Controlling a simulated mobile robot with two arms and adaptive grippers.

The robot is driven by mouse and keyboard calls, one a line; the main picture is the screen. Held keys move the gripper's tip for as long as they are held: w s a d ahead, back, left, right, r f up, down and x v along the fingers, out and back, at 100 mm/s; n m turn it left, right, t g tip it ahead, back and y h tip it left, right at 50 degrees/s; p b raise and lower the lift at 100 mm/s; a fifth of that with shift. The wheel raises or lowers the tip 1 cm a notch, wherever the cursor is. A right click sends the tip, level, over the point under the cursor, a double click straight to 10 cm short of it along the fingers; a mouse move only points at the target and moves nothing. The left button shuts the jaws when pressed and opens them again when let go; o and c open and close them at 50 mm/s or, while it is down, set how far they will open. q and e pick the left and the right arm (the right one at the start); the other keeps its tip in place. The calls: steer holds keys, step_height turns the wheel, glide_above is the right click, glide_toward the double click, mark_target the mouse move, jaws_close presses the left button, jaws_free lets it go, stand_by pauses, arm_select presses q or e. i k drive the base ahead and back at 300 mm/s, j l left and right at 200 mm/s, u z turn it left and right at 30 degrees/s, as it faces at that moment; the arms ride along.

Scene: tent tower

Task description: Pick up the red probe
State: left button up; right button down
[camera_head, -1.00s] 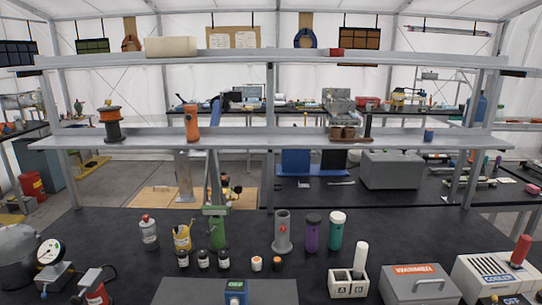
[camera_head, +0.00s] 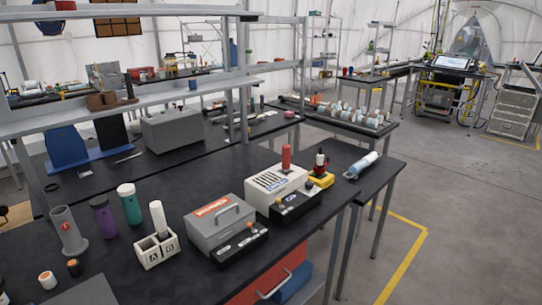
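The red probe (camera_head: 286,157), a red upright cylinder, stands in the top of the white cooler box (camera_head: 262,190) on the black bench. Its lower end is hidden in the box. A white probe of similar shape (camera_head: 158,217) stands in a white two-slot holder (camera_head: 154,250) marked A and B, to the left. The grey warmer box (camera_head: 207,228) with an orange label sits between the holder and the cooler. Neither of my grippers is in view.
Black control boxes stand in front of the warmer (camera_head: 240,247) and cooler (camera_head: 297,206). A yellow-based device (camera_head: 320,178) and a light blue cylinder (camera_head: 362,165) are right of the cooler. Purple (camera_head: 103,217) and teal (camera_head: 130,204) bottles stand left. Grey floor is open at right.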

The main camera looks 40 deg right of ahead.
mark_target(286, 149)
steer(key=l+z, duration=0.2)
steer(key=z, duration=1.1)
